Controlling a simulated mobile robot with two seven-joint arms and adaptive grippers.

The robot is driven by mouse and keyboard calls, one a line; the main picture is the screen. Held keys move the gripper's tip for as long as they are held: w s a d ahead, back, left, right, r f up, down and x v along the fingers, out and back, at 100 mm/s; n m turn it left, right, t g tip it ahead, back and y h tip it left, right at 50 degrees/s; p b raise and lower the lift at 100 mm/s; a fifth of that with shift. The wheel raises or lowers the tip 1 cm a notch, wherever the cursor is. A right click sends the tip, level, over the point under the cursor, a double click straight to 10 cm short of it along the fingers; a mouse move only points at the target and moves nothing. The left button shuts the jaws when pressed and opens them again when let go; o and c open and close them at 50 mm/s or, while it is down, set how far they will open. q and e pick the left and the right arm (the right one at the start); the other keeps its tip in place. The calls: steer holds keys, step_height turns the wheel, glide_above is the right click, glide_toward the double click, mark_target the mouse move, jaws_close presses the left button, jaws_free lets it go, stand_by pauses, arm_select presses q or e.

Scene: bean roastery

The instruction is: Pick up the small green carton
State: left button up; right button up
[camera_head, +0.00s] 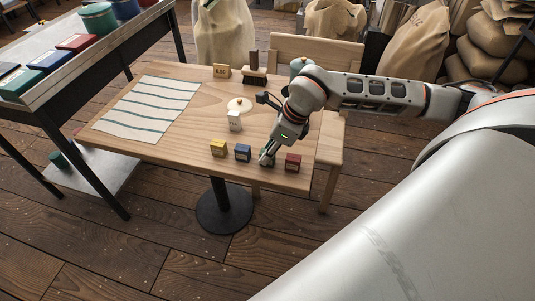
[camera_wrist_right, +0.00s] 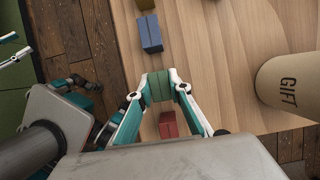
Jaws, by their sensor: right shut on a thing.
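The small green carton (camera_wrist_right: 159,86) is between the two fingers of my right gripper (camera_wrist_right: 160,88) in the right wrist view. The fingers press on it from both sides. In the head view my right gripper (camera_head: 267,157) points down at the table's near edge, and the carton is mostly hidden behind it. I cannot tell whether the carton touches the tabletop. Teal and white finger parts at the left edge of the right wrist view look like my left gripper (camera_wrist_right: 10,50), cut off by the frame.
A blue carton (camera_head: 242,152) and a yellow carton (camera_head: 218,147) stand left of the gripper, a red carton (camera_head: 293,162) right. A tan container marked GIFT (camera_wrist_right: 290,80) stands near.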

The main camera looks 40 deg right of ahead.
step_height(320, 180, up, 20)
steer(key=p, duration=0.2)
steer(key=shift+f, duration=0.1)
stand_by(0.3)
